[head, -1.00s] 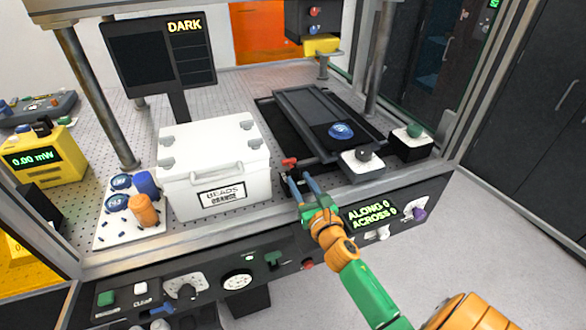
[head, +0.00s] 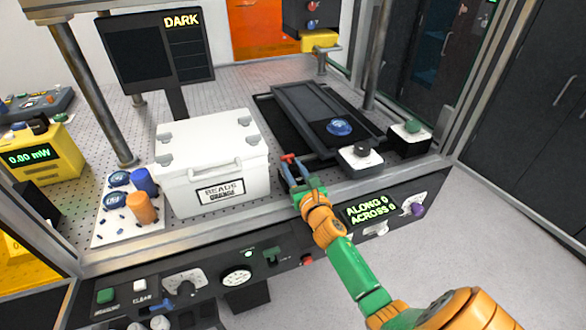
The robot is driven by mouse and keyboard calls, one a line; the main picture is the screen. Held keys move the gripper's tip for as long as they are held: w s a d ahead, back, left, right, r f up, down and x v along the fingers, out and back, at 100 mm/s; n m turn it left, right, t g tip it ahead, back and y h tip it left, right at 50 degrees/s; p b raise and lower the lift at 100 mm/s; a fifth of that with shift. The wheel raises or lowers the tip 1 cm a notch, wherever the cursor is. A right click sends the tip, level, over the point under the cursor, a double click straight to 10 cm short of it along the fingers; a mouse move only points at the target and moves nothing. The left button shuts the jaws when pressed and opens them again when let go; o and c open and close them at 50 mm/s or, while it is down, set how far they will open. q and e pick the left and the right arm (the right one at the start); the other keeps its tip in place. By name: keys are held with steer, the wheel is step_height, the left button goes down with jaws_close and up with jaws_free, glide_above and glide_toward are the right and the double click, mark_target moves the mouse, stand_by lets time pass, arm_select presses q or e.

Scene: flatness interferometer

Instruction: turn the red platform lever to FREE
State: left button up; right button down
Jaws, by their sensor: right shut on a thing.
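The red platform lever (head: 288,157) shows as a small red handle at the front left corner of the dark platform (head: 310,115). My right gripper (head: 291,168) is at the lever, with its blue fingers closed on it. The fingers hide the lower part of the lever, and I cannot read any lettering beside it. A blue round piece (head: 339,127) lies on the platform. My left gripper is not in view.
A white box (head: 212,160) labelled BEADS stands just left of my right gripper. The front panel display (head: 370,212) reads ALONG 0, ACROSS 0.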

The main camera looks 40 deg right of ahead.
steer(key=shift+f+m+h+b, duration=0.2)
steer(key=shift+m+h+b, duration=0.3)
steer(key=shift+h+b, duration=0.25)
steer(key=m+g+h+b, duration=0.2)
steer(key=h+b, duration=0.1)
steer(key=m+g+h+b, duration=0.2)
steer(key=m+h, duration=0.1)
steer(key=shift+f+b, duration=0.1)
steer(key=shift+b, duration=0.3)
steer(key=shift+s+d+r+m+g+h+b, duration=0.1)
steer(key=shift+m+g+h+b, duration=0.85)
steer(key=shift+g, duration=0.2)
steer(key=shift+r+m+g+h+b, duration=0.1)
steer(key=shift+m+g+h+b, duration=0.7)
steer(key=shift+g+h, duration=0.3)
steer(key=shift+g, duration=0.25)
steer(key=c, duration=1)
jaws_free()
steer(key=shift+o, duration=0.4)
steer(key=shift+d, duration=0.1)
